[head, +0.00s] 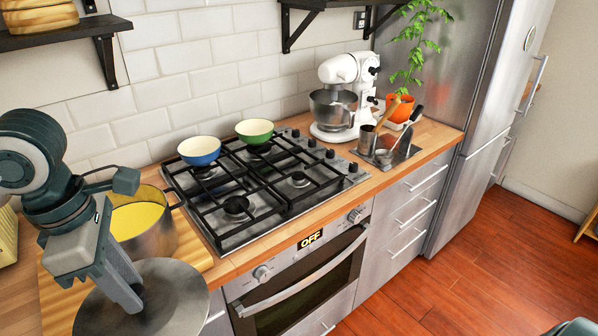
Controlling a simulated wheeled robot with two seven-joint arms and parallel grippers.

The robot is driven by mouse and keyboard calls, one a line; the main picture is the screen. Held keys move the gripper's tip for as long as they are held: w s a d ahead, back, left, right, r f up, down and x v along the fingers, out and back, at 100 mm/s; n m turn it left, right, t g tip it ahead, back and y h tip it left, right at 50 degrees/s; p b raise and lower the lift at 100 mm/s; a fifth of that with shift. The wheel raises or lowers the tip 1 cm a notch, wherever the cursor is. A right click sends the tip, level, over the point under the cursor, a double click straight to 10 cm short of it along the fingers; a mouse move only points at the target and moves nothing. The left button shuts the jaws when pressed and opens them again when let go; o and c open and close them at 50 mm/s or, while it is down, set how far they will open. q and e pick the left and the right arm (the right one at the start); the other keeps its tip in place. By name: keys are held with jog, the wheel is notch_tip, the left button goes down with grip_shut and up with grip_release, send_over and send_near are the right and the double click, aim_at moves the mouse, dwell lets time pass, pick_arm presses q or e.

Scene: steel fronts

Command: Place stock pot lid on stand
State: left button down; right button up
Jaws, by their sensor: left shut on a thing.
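My left gripper (130,298) is shut on the stock pot lid (172,300), a round grey metal disc at the bottom left. The gripper covers the lid's middle, and the lid's lower edge is cut off by the frame. The lid is in front of the stock pot (158,235), a steel pot with yellow contents on the wooden board, and overlaps it in view. A metal tray (402,152) holding a cup and utensils stands right of the hob; I cannot tell whether it is the stand. My right gripper is not in view.
The gas hob (262,190) carries a blue bowl (199,151) and a green bowl (254,131) at its back. A white stand mixer (345,90) and an orange plant pot (400,105) stand behind the tray. The counter strip (420,150) right of the hob has little free room.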

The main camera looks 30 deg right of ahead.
aim_at(94, 320)
pick_arm(q)
jog(key=a+f+m, duration=0.2)
jog(key=m, duration=0.1)
jog(key=a+f+m, duration=0.5)
jog(key=shift+w+f+m+g+y, duration=0.1)
jog(key=shift+w+m+g+y, duration=0.2)
jog(key=shift+w+g, duration=0.1)
jog(key=s+a+f+m+y, duration=0.1)
jog(key=a+f+m, duration=0.5)
jog(key=m, duration=0.2)
jog(key=shift+s+a+f+g, duration=0.2)
jog(key=shift+s+a+g, duration=0.1)
jog(key=shift+g, duration=0.1)
jog(key=shift+d, duration=0.1)
